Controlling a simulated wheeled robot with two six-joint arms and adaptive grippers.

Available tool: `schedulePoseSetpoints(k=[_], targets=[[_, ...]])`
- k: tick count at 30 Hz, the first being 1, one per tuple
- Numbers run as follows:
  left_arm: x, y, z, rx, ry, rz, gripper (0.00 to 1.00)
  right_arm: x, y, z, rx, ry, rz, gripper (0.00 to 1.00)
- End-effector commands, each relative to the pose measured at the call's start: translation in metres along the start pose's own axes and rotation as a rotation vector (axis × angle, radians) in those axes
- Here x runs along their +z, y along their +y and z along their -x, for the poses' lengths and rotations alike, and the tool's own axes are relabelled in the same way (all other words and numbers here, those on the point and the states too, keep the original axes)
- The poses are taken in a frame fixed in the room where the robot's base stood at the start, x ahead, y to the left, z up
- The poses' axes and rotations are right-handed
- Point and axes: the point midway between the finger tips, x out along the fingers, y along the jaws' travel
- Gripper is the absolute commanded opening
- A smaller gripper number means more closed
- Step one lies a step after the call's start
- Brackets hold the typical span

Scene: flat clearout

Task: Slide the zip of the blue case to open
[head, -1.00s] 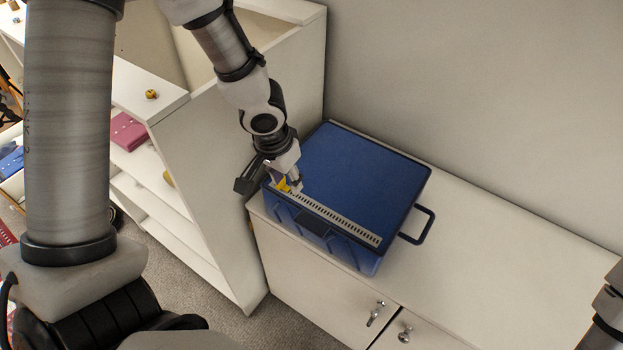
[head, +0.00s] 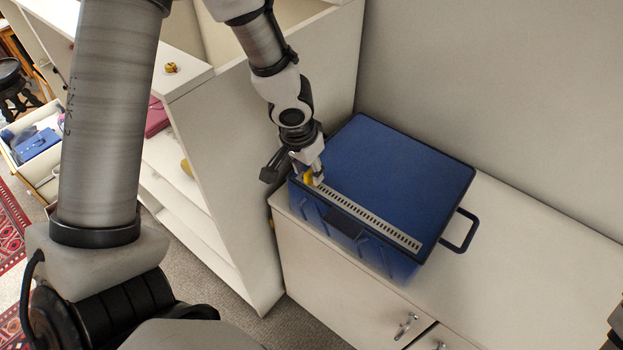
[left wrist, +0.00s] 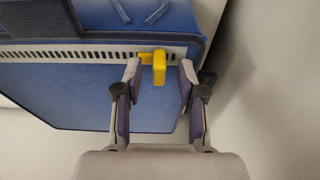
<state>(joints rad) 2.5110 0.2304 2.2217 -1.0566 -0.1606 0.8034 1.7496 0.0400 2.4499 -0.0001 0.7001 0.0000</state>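The blue case (head: 400,185) lies on a white cabinet, its lid flat on top. A pale toothed zip track (head: 375,218) runs along its front edge. The yellow zip pull (head: 307,178) is at the track's left end in the head view. In the left wrist view the yellow pull (left wrist: 159,66) stands between the two fingertips of my left gripper (left wrist: 160,72), which is open with gaps on both sides. In the head view my left gripper (head: 317,176) points down at the pull and partly hides it.
The case has a dark side handle (head: 462,232) on the right. The white cabinet top (head: 540,240) is clear to the right of it. A tall white shelf unit (head: 225,180) stands close on the left, and a wall rises behind.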

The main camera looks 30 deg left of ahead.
Motion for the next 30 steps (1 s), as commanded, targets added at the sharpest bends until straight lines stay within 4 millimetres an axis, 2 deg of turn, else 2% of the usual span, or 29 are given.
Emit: schedulePoseSetpoints(k=[4, 7, 8, 16, 30], targets=[[0.0, 0.0, 0.001, 0.0, 0.0, 0.0, 0.4, 0.0, 0.0, 0.001, 0.0, 0.001, 0.0, 0.4], [0.0, 0.0, 0.001, 0.0, 0.0, 0.0, 0.04, 0.0, 0.0, 0.001, 0.0, 0.0, 0.0, 0.4], [0.0, 0.0, 0.001, 0.0, 0.0, 0.0, 0.0, 0.0, 0.0, 0.001, 0.0, 0.0, 0.0, 0.4], [0.0, 0.001, 0.001, 0.0, 0.0, 0.0, 0.0, 0.0, 0.0, 0.002, 0.0, 0.0, 0.0, 0.4], [0.0, 0.02, 0.002, -0.001, 0.0, -0.001, 0.0, 0.0, 0.0, 0.009, 0.0, 0.0, 0.0, 0.4]])
